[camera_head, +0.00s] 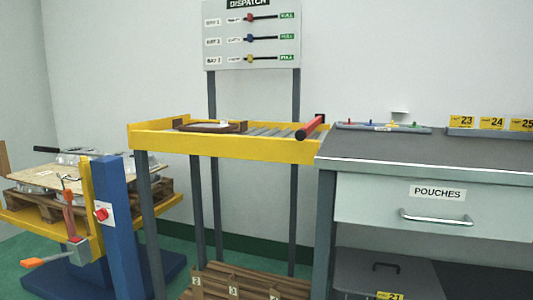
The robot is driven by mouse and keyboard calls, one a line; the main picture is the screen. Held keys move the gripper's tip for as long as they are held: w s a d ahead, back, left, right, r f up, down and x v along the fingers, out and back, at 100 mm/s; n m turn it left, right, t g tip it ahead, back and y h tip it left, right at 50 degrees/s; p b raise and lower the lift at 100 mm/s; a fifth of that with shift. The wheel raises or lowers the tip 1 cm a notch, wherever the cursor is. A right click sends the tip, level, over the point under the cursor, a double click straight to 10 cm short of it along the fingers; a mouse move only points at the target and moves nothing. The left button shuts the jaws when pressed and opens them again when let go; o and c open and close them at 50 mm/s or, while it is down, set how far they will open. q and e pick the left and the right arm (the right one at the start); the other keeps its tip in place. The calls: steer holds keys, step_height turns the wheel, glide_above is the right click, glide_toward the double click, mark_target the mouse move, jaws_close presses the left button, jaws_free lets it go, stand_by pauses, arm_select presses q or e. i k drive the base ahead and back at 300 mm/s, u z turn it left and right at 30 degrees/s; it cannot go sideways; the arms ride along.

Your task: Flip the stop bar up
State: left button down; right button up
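A red bar (310,128), which looks like the stop bar, is at the right end of the yellow-framed roller conveyor (236,147). It slants from the near yellow rail up toward a dark bracket at the far side, and it appears to lie low near rail height. A brown wooden tray or frame (210,126) rests on the left part of the rollers, apart from the red bar. Neither of my grippers shows in the head view.
A dark-topped bench (440,150) with a pouches drawer (432,205) adjoins the conveyor on the right. A dispatch board (252,35) stands behind. A blue post (118,225) and a loaded yellow platform (45,207) are at left. Rollers between tray and bar are clear.

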mark_target(301, 134)
steer(key=i, duration=0.75)
steer(key=z, duration=0.9)
